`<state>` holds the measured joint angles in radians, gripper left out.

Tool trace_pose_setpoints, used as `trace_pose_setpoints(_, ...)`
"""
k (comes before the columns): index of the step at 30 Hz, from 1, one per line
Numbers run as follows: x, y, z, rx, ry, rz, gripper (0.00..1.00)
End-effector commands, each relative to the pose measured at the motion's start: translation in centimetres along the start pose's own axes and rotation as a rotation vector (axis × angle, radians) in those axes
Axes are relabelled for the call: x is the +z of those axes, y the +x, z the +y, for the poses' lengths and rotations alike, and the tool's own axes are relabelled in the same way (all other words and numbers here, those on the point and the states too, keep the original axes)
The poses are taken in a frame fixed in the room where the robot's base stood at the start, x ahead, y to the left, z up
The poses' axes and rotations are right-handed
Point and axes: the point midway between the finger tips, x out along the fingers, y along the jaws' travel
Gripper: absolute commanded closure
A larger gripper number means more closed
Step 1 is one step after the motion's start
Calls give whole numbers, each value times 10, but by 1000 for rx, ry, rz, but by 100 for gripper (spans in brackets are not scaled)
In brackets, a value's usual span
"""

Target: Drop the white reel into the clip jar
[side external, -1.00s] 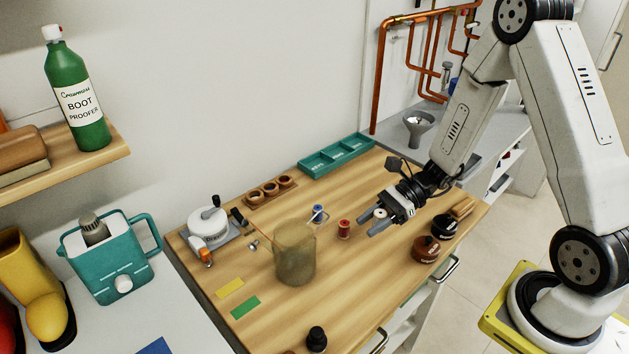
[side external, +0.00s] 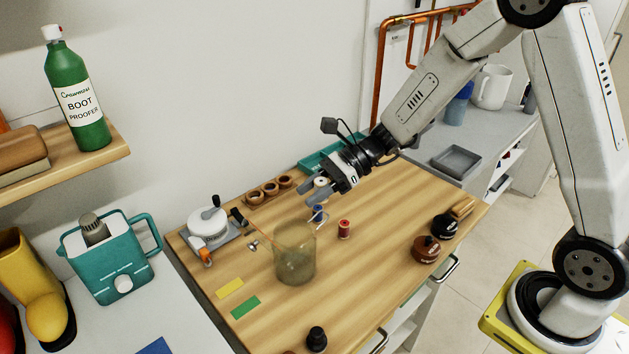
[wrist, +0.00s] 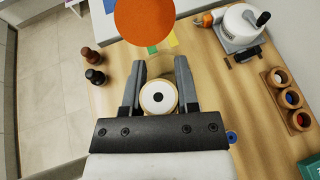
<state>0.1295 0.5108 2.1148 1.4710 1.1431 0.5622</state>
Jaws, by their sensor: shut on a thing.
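My gripper (side external: 316,194) is shut on the white reel (side external: 321,182) and holds it in the air above the bench. In the wrist view the white reel (wrist: 158,97) sits between the two fingers of my gripper (wrist: 160,80), its dark centre hole facing the camera. The clip jar (side external: 294,258), smoky and see-through, stands upright on the bench, below and left of my gripper in the side view. A round orange disc (wrist: 145,20) shows ahead of the fingers in the wrist view; I cannot tell whether it is part of the jar.
A blue reel (side external: 318,213) and a red reel (side external: 344,229) stand near the jar. A white-topped crank device (side external: 208,225), a wooden cup holder (side external: 269,190) and a teal tray (side external: 313,164) line the back. Brown and black pots (side external: 426,249) stand at right. The right-centre bench is clear.

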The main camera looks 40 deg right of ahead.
Motion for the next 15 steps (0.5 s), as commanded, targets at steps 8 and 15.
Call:
trace_pose_setpoints(8,46,22,-5,1,1,-22,100)
trace_pose_setpoints(15,51,25,-5,1,4,-26,100)
